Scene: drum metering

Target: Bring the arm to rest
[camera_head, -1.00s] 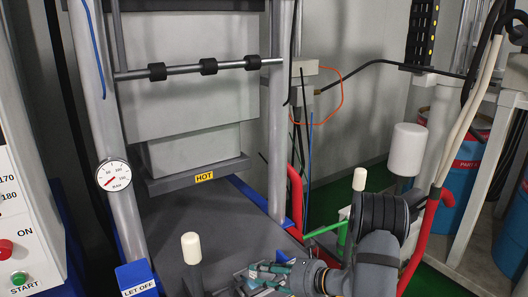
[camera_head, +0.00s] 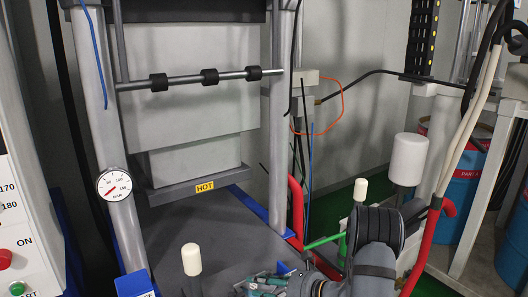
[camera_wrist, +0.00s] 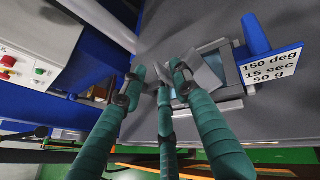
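My gripper (camera_head: 262,284) is at the bottom edge of the head view, low over the dark grey surface, partly cut off by the frame. In the wrist view, its green jointed fingers (camera_wrist: 160,80) reach forward with their tips a little apart. No object is clearly held between them. A light grey metal piece (camera_wrist: 213,72) lies beyond the tips; I cannot tell whether they touch it. My arm bends at the lower right of the head view.
A press with a HOT-labelled plate (camera_head: 205,186) and a gauge (camera_head: 114,185) stands ahead. A white-topped knob (camera_head: 191,260) is left of my gripper. Red pipes (camera_head: 297,205) and blue drums (camera_head: 462,190) are to the right. A sign (camera_wrist: 272,67) stands beside the grey piece.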

